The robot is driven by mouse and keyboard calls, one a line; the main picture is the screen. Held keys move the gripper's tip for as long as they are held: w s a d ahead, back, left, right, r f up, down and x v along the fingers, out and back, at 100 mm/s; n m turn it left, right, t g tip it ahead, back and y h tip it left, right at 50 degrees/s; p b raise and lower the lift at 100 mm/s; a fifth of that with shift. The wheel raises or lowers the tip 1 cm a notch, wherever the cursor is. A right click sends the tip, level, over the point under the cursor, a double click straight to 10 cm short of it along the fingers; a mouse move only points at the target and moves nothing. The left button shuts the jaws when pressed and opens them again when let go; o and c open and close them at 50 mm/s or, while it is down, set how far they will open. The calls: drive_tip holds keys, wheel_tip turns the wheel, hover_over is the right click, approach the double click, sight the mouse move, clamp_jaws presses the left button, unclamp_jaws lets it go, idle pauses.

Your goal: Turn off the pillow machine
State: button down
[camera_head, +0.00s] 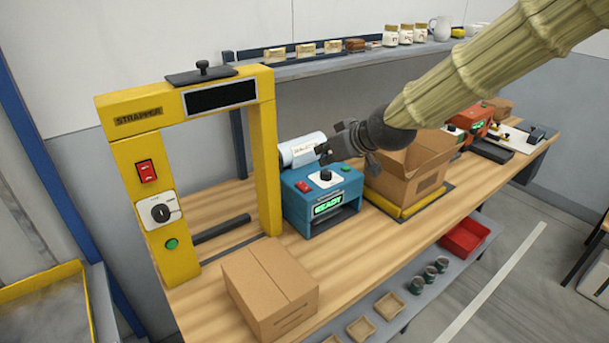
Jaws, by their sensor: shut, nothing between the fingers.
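A blue machine (322,197) with a white roll (303,150) behind it stands on the bench; it appears to be the pillow machine, though its small label is unreadable. My arm comes in from the upper right. The gripper hides part of the roll and machine's back edge.
A yellow strapper frame (263,160) stands left, with its own red switch (147,171) and knob (160,212). A closed carton (268,283) sits in front. An open carton (411,174) stands right, near an orange machine (478,122). A shelf (330,61) runs behind.

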drive_tip(key=p, duration=0.3)
hover_over(303, 185)
drive_tip(key=f, duration=0.4)
drive_tip(key=s+f, duration=0.1)
drive_tip(key=f, duration=0.1)
drive_tip(key=shift+d, duration=0.15)
drive_tip(key=shift+w+f+p, duration=0.15)
drive_tip(key=shift+f+p, duration=0.15)
drive_tip(key=shift+f, duration=0.35)
drive_tip(key=shift+w+f+p, duration=0.15)
drive_tip(key=shift+f+p, duration=0.1)
drive_tip(key=shift+f, duration=0.35)
drive_tip(key=shift+w+a+f, duration=0.1)
drive_tip(key=shift+a+f, duration=0.1)
drive_tip(key=shift+f, duration=0.7)
